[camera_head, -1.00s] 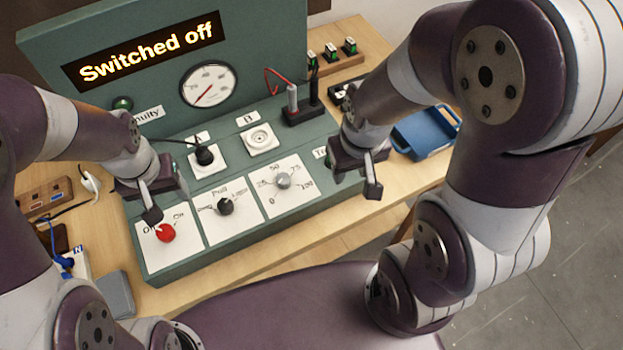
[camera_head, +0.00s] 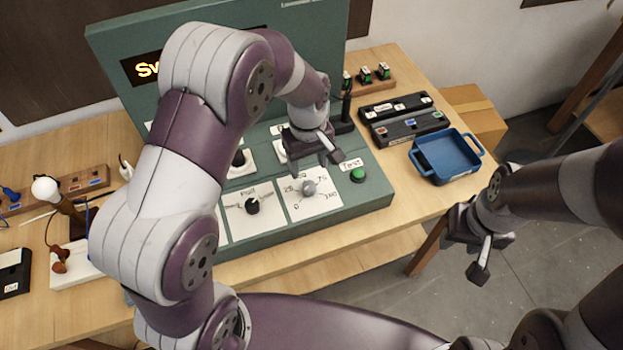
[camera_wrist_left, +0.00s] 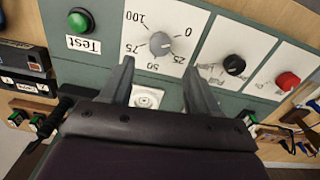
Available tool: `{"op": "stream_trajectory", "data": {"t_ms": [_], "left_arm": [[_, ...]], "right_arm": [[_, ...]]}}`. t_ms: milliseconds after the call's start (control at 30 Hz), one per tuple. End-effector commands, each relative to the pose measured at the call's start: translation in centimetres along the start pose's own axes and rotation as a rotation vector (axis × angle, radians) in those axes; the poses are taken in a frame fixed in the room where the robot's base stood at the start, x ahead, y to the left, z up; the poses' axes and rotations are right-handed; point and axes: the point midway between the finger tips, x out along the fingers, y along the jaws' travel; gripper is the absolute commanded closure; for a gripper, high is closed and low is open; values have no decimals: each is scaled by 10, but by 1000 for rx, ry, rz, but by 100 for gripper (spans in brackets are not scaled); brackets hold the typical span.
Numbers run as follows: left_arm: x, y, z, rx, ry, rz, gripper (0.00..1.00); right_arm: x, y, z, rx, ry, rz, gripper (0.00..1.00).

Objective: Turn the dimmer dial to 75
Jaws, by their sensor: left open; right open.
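The dimmer dial (camera_head: 309,188) is a grey knob on a white plate marked 0 to 100, on the sloped front of the green panel. In the left wrist view the dial (camera_wrist_left: 160,44) lies just beyond my open fingertips, roughly centred between them. I cannot tell which number its pointer faces. My left gripper (camera_head: 332,152) is open and empty, above and just behind the dial, apart from it; its fingers also show in the wrist view (camera_wrist_left: 158,68). My right gripper (camera_head: 482,255) is open and empty, off the table's right side.
A black knob (camera_head: 252,205) sits left of the dial, and a green Test button (camera_head: 358,175) sits right of it. The red switch (camera_wrist_left: 288,81) shows in the wrist view. A blue tray (camera_head: 446,158) stands right of the panel. My left arm covers much of the display.

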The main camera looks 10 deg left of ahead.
Motion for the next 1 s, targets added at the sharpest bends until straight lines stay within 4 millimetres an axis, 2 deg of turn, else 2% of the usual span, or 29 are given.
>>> {"op": "stream_trajectory", "data": {"t_ms": [100, 300, 433, 667, 700, 767, 800, 867, 1000], "left_arm": [[29, -1, 1, 1, -4, -5, 39], [66, 0, 0, 2, -2, -2, 39], [76, 0, 0, 2, 0, 0, 39], [78, 0, 0, 2, 1, 1, 39], [78, 0, 0, 2, 1, 1, 46], [78, 0, 0, 2, 1, 1, 65], [78, 0, 0, 2, 1, 1, 78], [78, 0, 0, 2, 1, 1, 96], [78, 0, 0, 4, 1, 1, 95]], "right_arm": [[-10, 0, -1, 0, 0, 0, 57], [-17, 0, -2, 0, 0, 0, 57], [-18, 0, -2, 0, 0, 0, 57], [-18, 0, -2, 0, 0, 0, 57], [-18, 0, -2, 0, 0, 0, 57], [-18, 0, -2, 0, 0, 0, 57], [-18, 0, -2, 0, 0, 0, 57], [-18, 0, -2, 0, 0, 0, 57], [-18, 0, -2, 0, 0, 0, 57]]}}
